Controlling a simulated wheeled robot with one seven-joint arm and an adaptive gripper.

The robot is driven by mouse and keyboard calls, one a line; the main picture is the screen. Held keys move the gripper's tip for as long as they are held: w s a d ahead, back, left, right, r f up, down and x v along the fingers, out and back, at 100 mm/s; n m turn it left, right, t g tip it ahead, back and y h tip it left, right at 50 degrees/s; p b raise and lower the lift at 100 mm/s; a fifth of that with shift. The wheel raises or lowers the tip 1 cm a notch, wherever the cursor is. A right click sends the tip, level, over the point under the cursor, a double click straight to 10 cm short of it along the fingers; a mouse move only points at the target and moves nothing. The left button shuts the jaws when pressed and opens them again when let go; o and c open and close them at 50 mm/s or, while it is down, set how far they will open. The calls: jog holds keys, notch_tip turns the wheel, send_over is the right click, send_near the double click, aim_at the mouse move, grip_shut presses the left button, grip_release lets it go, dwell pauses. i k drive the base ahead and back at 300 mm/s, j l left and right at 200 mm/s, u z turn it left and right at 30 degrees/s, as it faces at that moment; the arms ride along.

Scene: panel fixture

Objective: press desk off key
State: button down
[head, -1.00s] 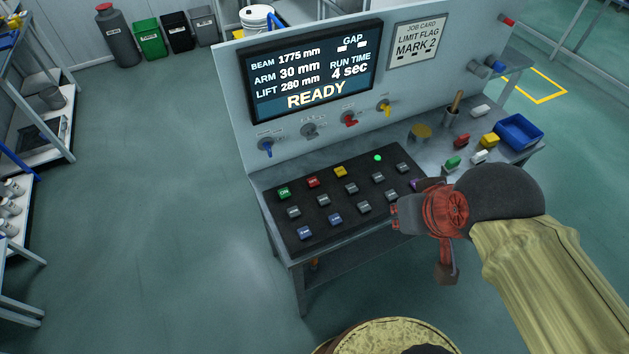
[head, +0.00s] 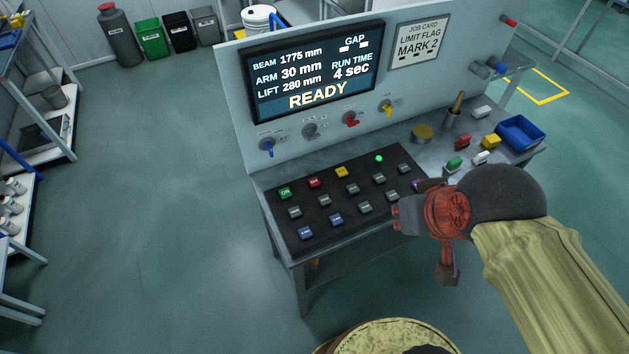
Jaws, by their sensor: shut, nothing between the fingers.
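The desk (head: 283,237) carries a black key panel with several keys in rows. A red key (head: 314,182) sits in its back row, between the green ON key (head: 285,193) and a yellow key (head: 342,172); the red key's lettering is too small to read surely. My gripper (head: 397,217) is shut and empty, at the right front side of the key panel. It is apart from the red key, to its right and nearer the front. It hides the panel's right front corner and part of a purple key (head: 417,185).
The upright panel behind the keys has a screen (head: 313,72) reading READY and several coloured knobs, including a red one (head: 351,119). A green lamp (head: 379,158) is lit. Small blocks and a blue bin (head: 519,131) stand at the right. The space above the keys is clear.

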aim_at(314, 182)
jog(key=i+j, duration=0.1)
jog(key=j, duration=0.35)
jog(key=i+j, duration=0.1)
jog(key=j, duration=0.4)
jog(key=i+j, duration=0.1)
jog(key=j, duration=0.35)
jog(key=i+j, duration=0.1)
jog(key=j, duration=0.35)
jog(key=i+j+z, duration=0.1)
jog(key=j, duration=0.35)
